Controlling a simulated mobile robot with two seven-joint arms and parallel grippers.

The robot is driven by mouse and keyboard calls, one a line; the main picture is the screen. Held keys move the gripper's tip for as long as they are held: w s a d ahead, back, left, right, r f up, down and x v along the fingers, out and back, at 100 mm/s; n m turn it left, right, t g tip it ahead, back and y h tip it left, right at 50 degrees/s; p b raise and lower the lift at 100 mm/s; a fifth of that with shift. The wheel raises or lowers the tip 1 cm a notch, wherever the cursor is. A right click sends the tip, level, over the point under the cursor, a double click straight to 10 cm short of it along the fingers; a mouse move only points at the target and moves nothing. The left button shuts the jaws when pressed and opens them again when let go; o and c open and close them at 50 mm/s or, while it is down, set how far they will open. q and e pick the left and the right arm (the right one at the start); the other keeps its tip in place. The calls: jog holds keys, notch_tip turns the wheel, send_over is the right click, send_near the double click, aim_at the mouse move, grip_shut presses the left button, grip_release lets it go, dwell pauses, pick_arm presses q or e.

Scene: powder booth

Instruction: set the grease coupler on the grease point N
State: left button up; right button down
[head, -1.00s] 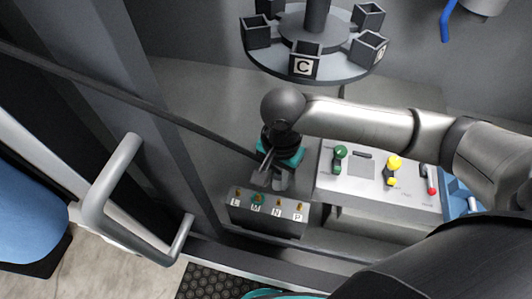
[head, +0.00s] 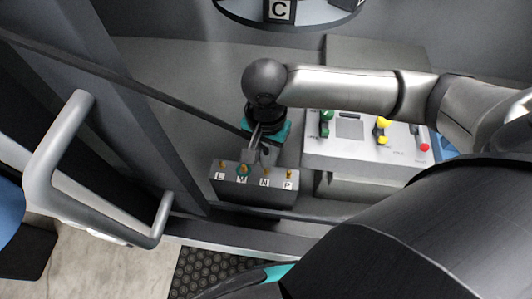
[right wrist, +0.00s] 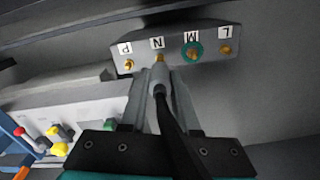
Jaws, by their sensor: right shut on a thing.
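My right gripper (head: 259,158) points down at the grease block (head: 253,190) and also shows in the right wrist view (right wrist: 160,85). It is shut on the grease coupler (right wrist: 159,88), a pale grey nozzle with a black hose running back between the fingers. The coupler's tip is at the brass grease point N (right wrist: 160,58) in the right wrist view; I cannot tell whether it is seated or just short of it. In the head view, grease point N (head: 266,173) is just below the fingertips. My left gripper is not in view.
Grease points L (right wrist: 227,49), M (right wrist: 193,52) with a teal ring, and P (right wrist: 129,64) flank N. A control panel (head: 350,152) with green, yellow and red controls stands to the right. A door handle (head: 60,150) is at left; a carousel (head: 290,20) is at the top.

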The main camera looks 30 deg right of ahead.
aim_at(266, 169)
jog(key=shift+f, duration=0.2)
dwell(0.4)
jog(key=shift+p, duration=0.7)
jog(key=shift+f, duration=0.15)
jog(key=shift+f+b, duration=0.45)
jog(key=shift+f, duration=0.8)
jog(key=shift+f, duration=0.2)
jog(key=shift+f, duration=0.55)
